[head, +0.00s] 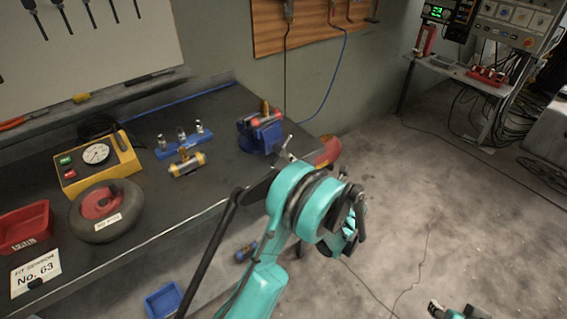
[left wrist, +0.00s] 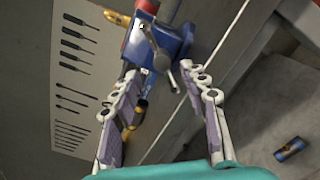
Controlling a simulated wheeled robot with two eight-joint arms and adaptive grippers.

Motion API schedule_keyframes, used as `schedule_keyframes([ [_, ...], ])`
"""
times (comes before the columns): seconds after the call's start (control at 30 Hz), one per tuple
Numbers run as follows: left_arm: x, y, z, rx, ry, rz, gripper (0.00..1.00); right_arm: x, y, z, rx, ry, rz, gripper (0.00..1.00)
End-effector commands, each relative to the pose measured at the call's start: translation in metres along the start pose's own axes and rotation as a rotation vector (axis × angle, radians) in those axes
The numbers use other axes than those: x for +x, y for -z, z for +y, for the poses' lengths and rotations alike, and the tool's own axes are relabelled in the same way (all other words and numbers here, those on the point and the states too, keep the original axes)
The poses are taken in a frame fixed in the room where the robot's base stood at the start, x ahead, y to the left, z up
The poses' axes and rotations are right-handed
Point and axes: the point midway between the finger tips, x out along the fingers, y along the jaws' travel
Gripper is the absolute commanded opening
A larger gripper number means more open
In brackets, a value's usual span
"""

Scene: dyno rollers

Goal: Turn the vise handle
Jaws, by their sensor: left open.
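The blue vise (head: 262,133) stands at the bench's far right corner, with a red piece at its top. The left wrist view shows the vise (left wrist: 176,40) at the top and its slanting silver handle (left wrist: 152,43). My left gripper (left wrist: 165,75) is open and empty, its two fingers pointing up at the vise. The handle's lower end lies in line with the gap between the fingertips; I cannot tell whether they touch. In the head view my teal arm mostly hides this gripper. My right gripper (head: 437,309) shows only partly at the bottom edge; its jaws are unclear.
The dark bench (head: 215,110) holds a yellow gauge box (head: 100,160), a grey ring-shaped item (head: 105,222), a blue stand (head: 180,147) and a red tray (head: 24,228). A small can (left wrist: 290,148) and a blue bin (head: 163,300) are lower down. The floor right is largely clear.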

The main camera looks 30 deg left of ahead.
Motion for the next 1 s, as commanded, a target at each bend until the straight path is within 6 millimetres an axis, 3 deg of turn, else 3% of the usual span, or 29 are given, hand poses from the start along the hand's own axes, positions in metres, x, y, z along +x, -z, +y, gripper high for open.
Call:
schedule_keyframes([
  [0.5, 0.069, 0.007, -0.002, -0.004, -0.004, 0.017, 0.44, 0.015, -0.011, 0.000, 0.000, 0.000, 0.000, 0.40],
  [0.87, 0.078, 0.005, -0.001, -0.004, -0.002, 0.014, 0.44, 0.016, -0.011, 0.000, 0.000, 0.000, 0.000, 0.40],
  [0.9, 0.078, 0.005, -0.001, -0.004, -0.002, 0.014, 0.41, 0.016, -0.011, 0.000, 0.000, 0.000, 0.000, 0.40],
  [1.0, 0.077, 0.005, -0.001, -0.004, -0.002, 0.014, 0.15, 0.016, -0.011, 0.000, 0.000, 0.000, 0.000, 0.40],
])
